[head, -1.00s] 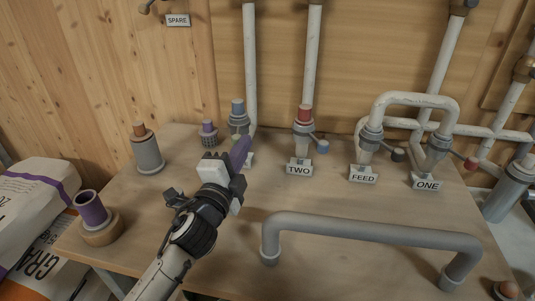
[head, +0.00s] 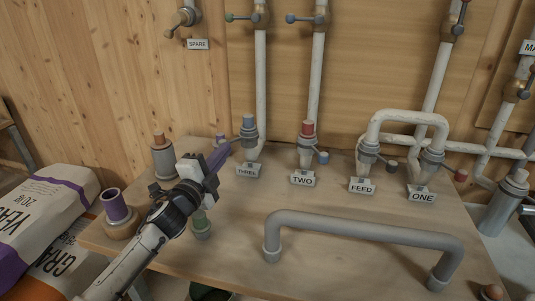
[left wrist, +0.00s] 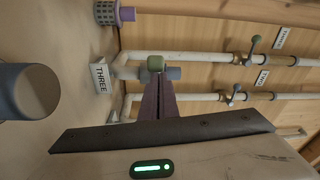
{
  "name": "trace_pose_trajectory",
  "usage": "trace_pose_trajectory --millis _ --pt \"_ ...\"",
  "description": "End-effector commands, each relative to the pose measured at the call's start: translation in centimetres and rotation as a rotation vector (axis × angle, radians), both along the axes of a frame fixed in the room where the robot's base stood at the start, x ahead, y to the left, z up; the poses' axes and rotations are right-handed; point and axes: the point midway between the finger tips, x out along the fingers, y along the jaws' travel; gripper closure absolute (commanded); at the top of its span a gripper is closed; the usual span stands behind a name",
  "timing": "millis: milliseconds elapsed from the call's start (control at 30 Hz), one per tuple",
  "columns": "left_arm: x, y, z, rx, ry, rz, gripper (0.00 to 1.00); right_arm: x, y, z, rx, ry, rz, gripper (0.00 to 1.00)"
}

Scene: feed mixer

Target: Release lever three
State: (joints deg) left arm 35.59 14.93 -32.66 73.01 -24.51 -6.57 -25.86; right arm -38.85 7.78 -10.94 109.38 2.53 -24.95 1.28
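Pipe three's coupling (head: 248,130) with a blue top stands at the back of the table, behind the THREE label (head: 248,171). The label also shows in the left wrist view (left wrist: 102,76). A green knob (left wrist: 155,63), which seems to be lever three's, shows just past my left fingertips in the left wrist view. Whether they touch it I cannot tell. My left gripper (head: 231,145) has purple fingers that lie together, just left of the coupling. It hides the lever in the head view. My right gripper is not in view.
The TWO (head: 302,179), FEED (head: 361,186) and ONE (head: 421,194) labels stand to the right, with levers behind. A grey rail (head: 360,230) arches across the table front.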

Motion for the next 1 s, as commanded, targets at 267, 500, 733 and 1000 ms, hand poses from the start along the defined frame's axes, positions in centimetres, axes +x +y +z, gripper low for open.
trace_pose_trajectory --millis 267,500,733,1000 --pt "0.5 1.1 0.3 0.002 0.0 0.018 1.0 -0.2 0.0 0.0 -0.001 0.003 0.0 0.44" --pt "0.6 1.3 0.3 0.004 0.0 0.022 1.0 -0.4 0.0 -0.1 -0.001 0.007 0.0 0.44" --pt "0.6 1.3 1.8 0.007 -0.006 0.022 1.0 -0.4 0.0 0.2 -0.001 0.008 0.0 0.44" --pt "0.2 0.8 7.1 0.006 -0.012 0.011 1.0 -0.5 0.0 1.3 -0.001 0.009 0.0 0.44"
